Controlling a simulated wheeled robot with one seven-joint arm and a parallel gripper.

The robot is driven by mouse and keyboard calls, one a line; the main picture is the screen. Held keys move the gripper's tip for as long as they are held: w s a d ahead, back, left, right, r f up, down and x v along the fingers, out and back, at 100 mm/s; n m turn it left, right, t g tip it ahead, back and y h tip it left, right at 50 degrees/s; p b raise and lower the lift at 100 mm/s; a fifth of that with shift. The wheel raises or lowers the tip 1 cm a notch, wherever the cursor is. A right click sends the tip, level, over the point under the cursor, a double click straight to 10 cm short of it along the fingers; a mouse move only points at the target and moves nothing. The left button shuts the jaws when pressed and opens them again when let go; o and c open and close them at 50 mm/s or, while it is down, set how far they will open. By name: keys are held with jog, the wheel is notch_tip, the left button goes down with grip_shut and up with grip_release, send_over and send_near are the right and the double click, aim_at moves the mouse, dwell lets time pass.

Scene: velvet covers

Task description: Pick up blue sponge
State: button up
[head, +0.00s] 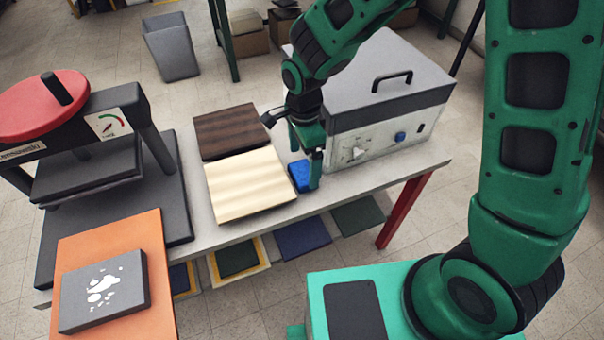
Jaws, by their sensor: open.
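The blue sponge (299,174) lies on the grey table, between the cream board and the grey box machine. My gripper (309,172) points down right at the sponge, with its green fingers in front of and behind it. The fingers are open. They hide part of the sponge, and I cannot tell whether they touch it.
The cream board (245,185) and a dark wood board (230,130) lie close left of the sponge. The grey box machine (385,95) with a black handle stands close right. A press with a red wheel (42,105) and an orange board (110,265) fill the left end.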

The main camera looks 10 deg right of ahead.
aim_at(303, 171)
notch_tip(303, 171, down, 4)
jog(key=shift+f, duration=0.1)
jog(key=shift+a, duration=0.1)
jog(key=c, duration=1.1)
jog(key=shift+c, duration=0.2)
jog(key=shift+r, duration=0.2)
jog(key=shift+r, duration=0.65)
notch_tip(303, 171, up, 3)
jog(key=shift+f, duration=0.15)
jog(key=s+a+r, duration=0.6)
jog(key=s+a, duration=0.2)
jog(key=shift+s+r, duration=0.25)
jog(key=shift+r, duration=0.1)
